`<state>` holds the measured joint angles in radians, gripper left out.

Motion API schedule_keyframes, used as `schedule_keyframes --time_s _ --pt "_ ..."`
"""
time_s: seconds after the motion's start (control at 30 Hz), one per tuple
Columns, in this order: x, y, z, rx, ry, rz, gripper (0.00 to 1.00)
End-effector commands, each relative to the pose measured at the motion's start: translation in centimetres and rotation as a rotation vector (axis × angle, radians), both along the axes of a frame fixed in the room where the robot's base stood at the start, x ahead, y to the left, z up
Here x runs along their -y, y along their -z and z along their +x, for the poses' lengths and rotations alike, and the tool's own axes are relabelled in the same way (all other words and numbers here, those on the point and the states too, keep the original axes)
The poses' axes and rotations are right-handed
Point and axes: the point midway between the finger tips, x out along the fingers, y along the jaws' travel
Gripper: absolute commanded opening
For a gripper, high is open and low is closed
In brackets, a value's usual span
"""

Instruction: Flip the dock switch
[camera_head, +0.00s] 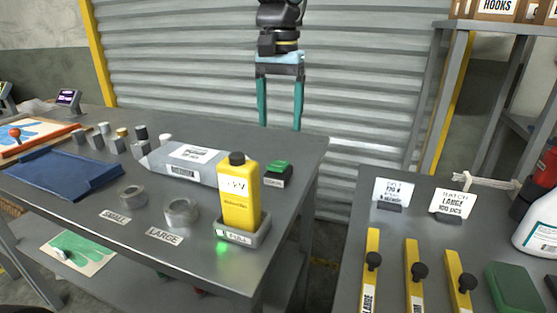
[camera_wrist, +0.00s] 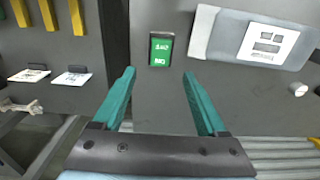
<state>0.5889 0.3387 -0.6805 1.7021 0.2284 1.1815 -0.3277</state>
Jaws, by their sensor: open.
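A small dark box with a green rocker switch (camera_head: 279,167) sits near the right back corner of the left table; it shows in the wrist view (camera_wrist: 160,49) too, its lettering too small to read. A yellow bottle with a black cap (camera_head: 239,195) stands upright in a grey dock (camera_head: 262,236) with a lit green light at its front. My gripper (camera_head: 280,127) hangs above the back edge of the table, fingers pointing down. It is open and empty. In the wrist view the fingertips (camera_wrist: 160,73) are spread to either side of the switch's line, apart from it.
A grey pouch (camera_head: 172,163) lies left of the switch. Tape rolls (camera_head: 181,213), small canisters and a blue tray (camera_head: 62,172) are further left. A gap separates this table from the right table (camera_head: 395,255) with yellow-handled tools. A corrugated shutter (camera_head: 190,60) stands behind.

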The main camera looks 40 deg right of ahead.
Motion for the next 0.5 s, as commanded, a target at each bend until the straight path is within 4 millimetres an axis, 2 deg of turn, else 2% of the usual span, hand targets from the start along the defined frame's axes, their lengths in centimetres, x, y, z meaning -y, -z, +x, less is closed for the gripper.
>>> schedule_keyframes --time_s 0.3,0.5 --pt "-0.2 5.9 0.0 -0.003 0.000 0.004 0.75" --pt "-0.2 8.3 0.1 -0.002 -0.001 0.003 0.75"
